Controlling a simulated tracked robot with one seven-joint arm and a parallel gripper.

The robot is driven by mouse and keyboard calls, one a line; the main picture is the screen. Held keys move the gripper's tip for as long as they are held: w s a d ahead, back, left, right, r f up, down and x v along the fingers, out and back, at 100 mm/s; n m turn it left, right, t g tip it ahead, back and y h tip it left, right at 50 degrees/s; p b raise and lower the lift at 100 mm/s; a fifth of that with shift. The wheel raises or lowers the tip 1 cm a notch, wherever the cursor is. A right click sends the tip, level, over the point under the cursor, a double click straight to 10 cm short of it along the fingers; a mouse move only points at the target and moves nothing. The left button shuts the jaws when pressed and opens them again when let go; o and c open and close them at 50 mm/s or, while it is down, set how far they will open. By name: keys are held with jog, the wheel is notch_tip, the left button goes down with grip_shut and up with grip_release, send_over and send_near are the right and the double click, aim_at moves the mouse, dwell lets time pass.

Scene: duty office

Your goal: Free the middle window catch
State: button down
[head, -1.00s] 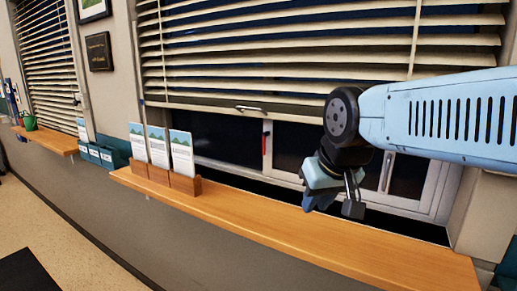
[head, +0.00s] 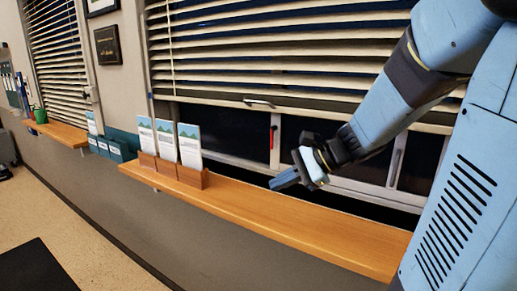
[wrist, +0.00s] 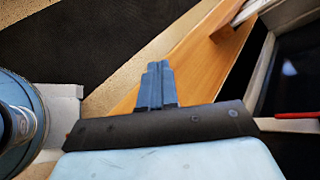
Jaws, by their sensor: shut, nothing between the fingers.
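The window (head: 238,132) below the raised blind has a red catch handle (head: 272,137) on its frame, left of my gripper in the head view. A grey handle (head: 394,166) sits on the frame to the right, partly near my arm. Which catch counts as the middle one I cannot tell for sure. The red handle also shows at the right edge of the wrist view (wrist: 297,115). My gripper (head: 284,180) is shut and empty. It hangs over the wooden sill, apart from the red handle, with fingers pointing down and left.
The wooden sill (head: 300,228) runs below the window. A wooden holder (head: 172,172) with several leaflets stands on its left part. The blind (head: 290,60) with its bottom-rail handle (head: 258,101) hangs above. The sill's middle is bare.

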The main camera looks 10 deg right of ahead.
aim_at(273, 145)
jog(key=w+d+m+t, duration=1)
jog(key=w+d+m, duration=0.4)
jog(key=d+m, duration=0.1)
jog(key=shift+w+d+f+t, duration=0.25)
jog(key=shift+d+f+t, duration=0.1)
jog(key=shift+f, duration=0.1)
jog(key=x, duration=1.4)
jog(key=shift+f, duration=0.2)
jog(key=shift+w+d+f, duration=0.15)
